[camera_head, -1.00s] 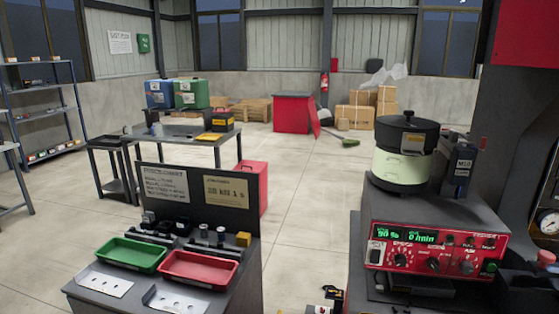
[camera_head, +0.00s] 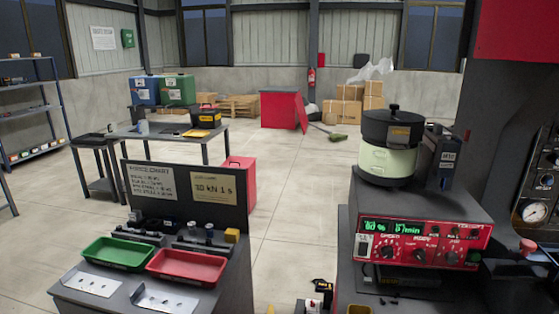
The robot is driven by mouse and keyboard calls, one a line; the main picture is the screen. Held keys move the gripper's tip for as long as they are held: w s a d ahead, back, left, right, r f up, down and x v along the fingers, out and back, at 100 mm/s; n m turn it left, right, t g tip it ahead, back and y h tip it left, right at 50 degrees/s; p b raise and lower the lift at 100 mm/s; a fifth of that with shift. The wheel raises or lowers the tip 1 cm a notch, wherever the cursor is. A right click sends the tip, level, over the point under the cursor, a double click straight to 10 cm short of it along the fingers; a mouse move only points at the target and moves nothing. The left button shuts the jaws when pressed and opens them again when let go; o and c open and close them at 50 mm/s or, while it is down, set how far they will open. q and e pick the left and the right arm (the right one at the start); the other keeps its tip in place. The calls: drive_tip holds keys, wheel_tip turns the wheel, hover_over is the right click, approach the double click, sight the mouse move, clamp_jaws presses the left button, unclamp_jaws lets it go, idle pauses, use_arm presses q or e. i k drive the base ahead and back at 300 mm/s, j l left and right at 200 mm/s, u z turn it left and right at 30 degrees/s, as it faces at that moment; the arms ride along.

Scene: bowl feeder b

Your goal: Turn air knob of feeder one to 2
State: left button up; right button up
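A feeder with a black-lidded, pale green bowl (camera_head: 388,160) stands at the right on a grey housing. Its red control panel (camera_head: 405,262) faces me, with a green lit display (camera_head: 391,227) above a row of black knobs. The knobs include a left one (camera_head: 387,251), a middle one (camera_head: 420,256) and a right one (camera_head: 452,258). Their labels and pointer settings are too small to read, so I cannot tell which is the air knob. A small dark and yellow shape at the bottom edge is unclear. Neither gripper can be made out.
A grey bench at the left holds a green tray (camera_head: 117,254), a red tray (camera_head: 187,267) and an upright sign board (camera_head: 150,211). A gauge (camera_head: 532,211) sits at the far right. Free floor (camera_head: 290,215) lies between the bench and the feeder.

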sight(452, 257)
drive_tip(key=z, duration=1.25)
